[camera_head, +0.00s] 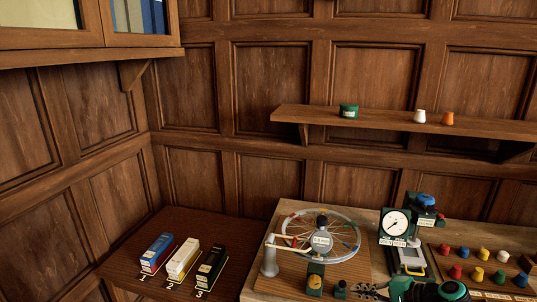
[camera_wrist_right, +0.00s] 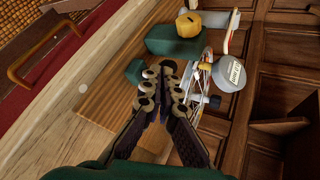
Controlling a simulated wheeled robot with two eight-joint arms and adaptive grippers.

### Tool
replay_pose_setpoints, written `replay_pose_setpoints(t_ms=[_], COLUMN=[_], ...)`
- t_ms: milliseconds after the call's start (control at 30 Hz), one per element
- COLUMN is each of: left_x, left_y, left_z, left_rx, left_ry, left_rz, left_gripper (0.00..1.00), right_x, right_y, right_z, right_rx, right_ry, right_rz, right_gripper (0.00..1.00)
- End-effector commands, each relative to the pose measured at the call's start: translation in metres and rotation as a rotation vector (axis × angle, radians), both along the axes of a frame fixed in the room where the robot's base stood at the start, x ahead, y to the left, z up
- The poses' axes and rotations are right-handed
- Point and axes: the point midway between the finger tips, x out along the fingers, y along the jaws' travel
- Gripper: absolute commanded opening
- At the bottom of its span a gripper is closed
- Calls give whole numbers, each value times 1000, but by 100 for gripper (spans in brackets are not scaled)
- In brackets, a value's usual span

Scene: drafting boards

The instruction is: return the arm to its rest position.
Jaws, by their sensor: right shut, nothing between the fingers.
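My right gripper (camera_head: 366,289) shows at the bottom edge of the head view, with its green body to the right and its dark, jointed fingers pointing left. In the right wrist view the gripper (camera_wrist_right: 162,78) has its fingers together, with nothing held between them. It is in front of the wooden workbench (camera_head: 259,283), near a small dark green block (camera_head: 341,288). I cannot tell the exact gap to the block. The rest of the right arm is out of the head view. My left gripper is not in view.
Three numbered boxes (camera_head: 183,259) lie on a side table (camera_head: 140,233). A wall shelf (camera_head: 385,119) is above.

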Motion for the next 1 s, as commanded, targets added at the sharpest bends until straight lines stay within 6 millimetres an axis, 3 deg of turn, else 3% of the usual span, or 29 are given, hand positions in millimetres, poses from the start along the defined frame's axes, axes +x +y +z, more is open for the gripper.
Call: replay_pose_setpoints(t_ms=[33, 200, 400, 600, 700, 1000], left_x=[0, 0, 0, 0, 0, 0], left_y=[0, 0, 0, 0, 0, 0], left_z=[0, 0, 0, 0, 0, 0], left_rx=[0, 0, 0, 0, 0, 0], left_ry=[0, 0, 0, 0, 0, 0], left_rz=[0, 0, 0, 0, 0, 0], left_gripper=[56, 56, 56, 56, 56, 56], right_x=[-11, -54, -116, -173, -191, -208], right_y=[22, 68, 98, 106, 105, 102], right_z=[6, 13, 15, 11, 9, 7], right_rx=[-76, -352, -687, -1010, -1135, -1279], right_ry=[8, 7, -44, -144, -194, -259], right_rz=[31, 128, 267, 420, 482, 552], right_gripper=[0, 0, 0, 0, 0, 0])
